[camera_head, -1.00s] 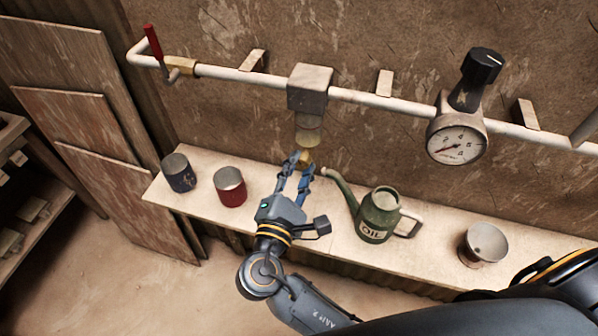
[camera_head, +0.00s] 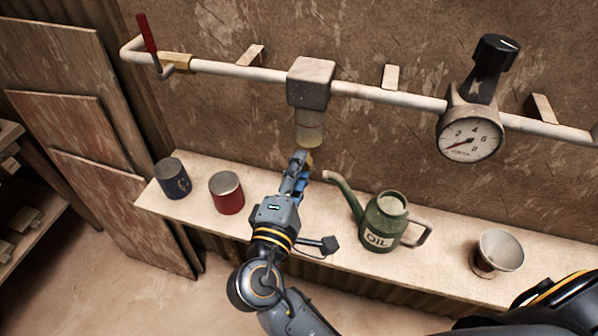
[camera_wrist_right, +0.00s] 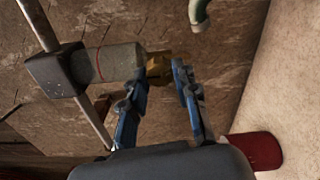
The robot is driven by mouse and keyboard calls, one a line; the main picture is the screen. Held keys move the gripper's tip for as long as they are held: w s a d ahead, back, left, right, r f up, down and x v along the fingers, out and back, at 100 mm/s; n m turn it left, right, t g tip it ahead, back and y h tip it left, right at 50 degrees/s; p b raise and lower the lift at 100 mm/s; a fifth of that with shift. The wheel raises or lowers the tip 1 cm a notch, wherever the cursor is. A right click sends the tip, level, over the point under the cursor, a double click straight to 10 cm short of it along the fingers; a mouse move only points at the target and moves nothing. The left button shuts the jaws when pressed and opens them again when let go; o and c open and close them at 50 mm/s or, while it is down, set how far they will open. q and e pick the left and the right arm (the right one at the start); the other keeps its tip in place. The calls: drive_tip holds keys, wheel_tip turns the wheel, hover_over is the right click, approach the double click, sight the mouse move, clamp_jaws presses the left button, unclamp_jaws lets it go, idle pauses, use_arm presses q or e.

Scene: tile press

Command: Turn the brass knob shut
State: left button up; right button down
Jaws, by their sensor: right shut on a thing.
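The brass knob (camera_head: 310,160) is at the bottom of the clear bowl (camera_head: 310,132) that hangs under the grey block on the pipe. My right gripper (camera_head: 302,164) reaches up to it from below, its fingers mostly hiding it. In the right wrist view the brass knob (camera_wrist_right: 158,69) sits between the tips of the blue fingers, at the end of the grey bowl (camera_wrist_right: 108,62). My right gripper (camera_wrist_right: 160,77) is shut on it. The knob's exact turn cannot be told. My left gripper is not in view.
A green oil can (camera_head: 385,222) stands right of my gripper, its spout close by. A red tin (camera_head: 227,194), a blue tin (camera_head: 172,178) and a funnel (camera_head: 496,252) stand on the shelf (camera_head: 450,250). A gauge (camera_head: 470,138) and a red lever (camera_head: 146,33) are on the pipe.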

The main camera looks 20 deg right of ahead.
idle(0.4)
drive_tip(key=c, duration=1)
unclamp_jaws()
